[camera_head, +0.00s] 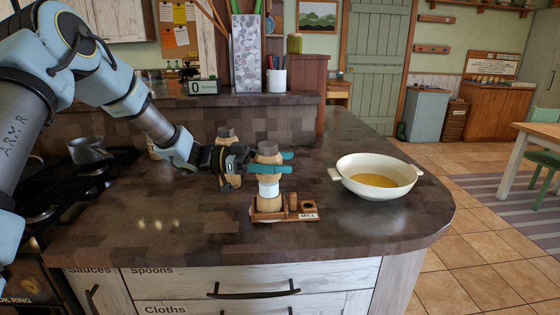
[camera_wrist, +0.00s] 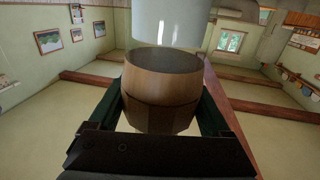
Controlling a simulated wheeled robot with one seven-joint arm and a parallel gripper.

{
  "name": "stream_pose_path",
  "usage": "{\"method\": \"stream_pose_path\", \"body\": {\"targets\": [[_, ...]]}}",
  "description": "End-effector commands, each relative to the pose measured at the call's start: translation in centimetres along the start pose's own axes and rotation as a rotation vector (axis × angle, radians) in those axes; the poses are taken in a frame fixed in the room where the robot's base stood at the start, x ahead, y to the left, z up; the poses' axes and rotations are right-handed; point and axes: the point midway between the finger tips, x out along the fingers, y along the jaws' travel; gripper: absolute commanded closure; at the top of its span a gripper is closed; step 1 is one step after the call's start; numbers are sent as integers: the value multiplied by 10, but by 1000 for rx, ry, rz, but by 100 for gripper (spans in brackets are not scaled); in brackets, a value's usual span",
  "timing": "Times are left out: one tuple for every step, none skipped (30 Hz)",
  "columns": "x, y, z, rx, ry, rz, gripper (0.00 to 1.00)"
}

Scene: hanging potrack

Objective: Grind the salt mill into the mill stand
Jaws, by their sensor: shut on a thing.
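A second wooden mill (camera_head: 226,135) with a grey cap stands just behind my gripper, partly hidden by it. A cream two-handled pan (camera_head: 376,175) with yellow contents stands to the right. A stove with a grey pot (camera_head: 88,150) is at left.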

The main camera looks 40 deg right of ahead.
Motion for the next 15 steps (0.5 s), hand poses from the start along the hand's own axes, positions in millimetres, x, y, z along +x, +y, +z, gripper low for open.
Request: {"method": "stream_pose_path", "body": {"targets": [[1, 0, 1, 4, 0, 39, 74], [1, 1, 1, 4, 0, 59, 74], [1, 1, 1, 3, 0, 86, 74], [1, 2, 1, 4, 0, 107, 74], [1, 3, 2, 3, 0, 125, 74], [1, 4, 1, 3, 1, 148, 74], [1, 4, 1, 3, 0, 163, 74], [0, 4, 1, 3, 1, 178, 74], [0, 5, 1, 2, 0, 195, 74], [0, 5, 0, 3, 1, 208, 74], [0, 6, 0, 3, 1, 219, 74], [0, 6, 0, 3, 1, 231, 74], [0, 6, 0, 2, 2, 240, 74], [0, 7, 0, 2, 2, 247, 74], [0, 7, 0, 2, 2, 255, 74]]}}
